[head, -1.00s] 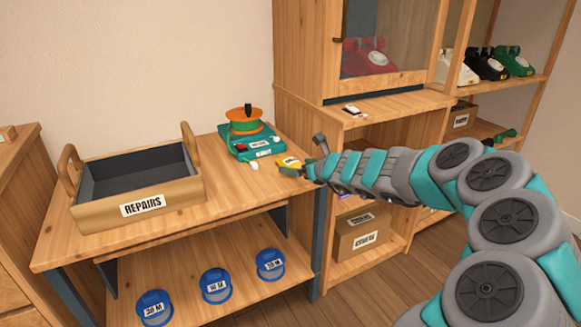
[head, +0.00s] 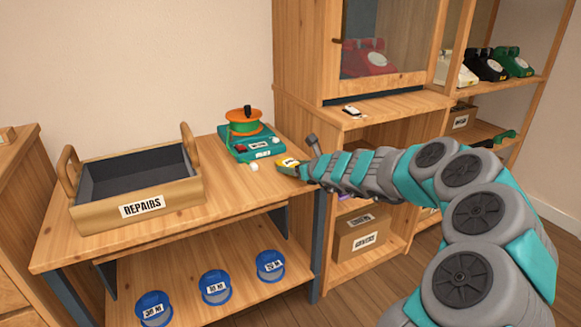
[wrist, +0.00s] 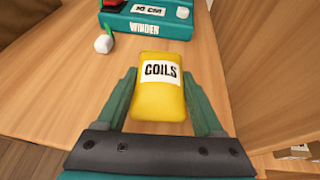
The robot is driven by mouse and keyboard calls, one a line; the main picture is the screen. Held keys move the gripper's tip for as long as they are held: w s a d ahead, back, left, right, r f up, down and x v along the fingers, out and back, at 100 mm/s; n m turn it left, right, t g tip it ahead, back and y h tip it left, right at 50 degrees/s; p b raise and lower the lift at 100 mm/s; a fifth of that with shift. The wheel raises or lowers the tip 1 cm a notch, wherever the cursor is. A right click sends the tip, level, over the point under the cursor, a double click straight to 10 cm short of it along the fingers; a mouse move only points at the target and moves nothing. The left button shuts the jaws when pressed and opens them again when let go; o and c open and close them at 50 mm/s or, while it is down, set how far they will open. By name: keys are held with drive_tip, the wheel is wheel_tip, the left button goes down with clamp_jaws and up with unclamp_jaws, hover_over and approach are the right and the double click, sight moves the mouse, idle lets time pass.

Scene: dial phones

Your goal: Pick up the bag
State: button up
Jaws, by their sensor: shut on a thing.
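The bag (wrist: 157,104) is yellow with a white label reading "COILS". In the wrist view it sits between the two teal fingers of my gripper (wrist: 158,105), which is shut on it. In the head view the small yellow bag (head: 287,162) shows at the tip of my gripper (head: 291,167), over the right end of the wooden bench. I cannot tell whether the bag touches the bench top. My gripper hides part of it in the head view.
The teal winder (head: 240,152) with an orange spool stands just behind the bag; a white knob (head: 254,167) is near it. A wooden tray labelled "REPAIRS" (head: 170,200) is at left. A cabinet (head: 305,105) rises close behind on the right.

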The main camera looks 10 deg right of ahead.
drive_tip(key=c, duration=0.5)
drive_tip(key=shift+r, duration=0.1)
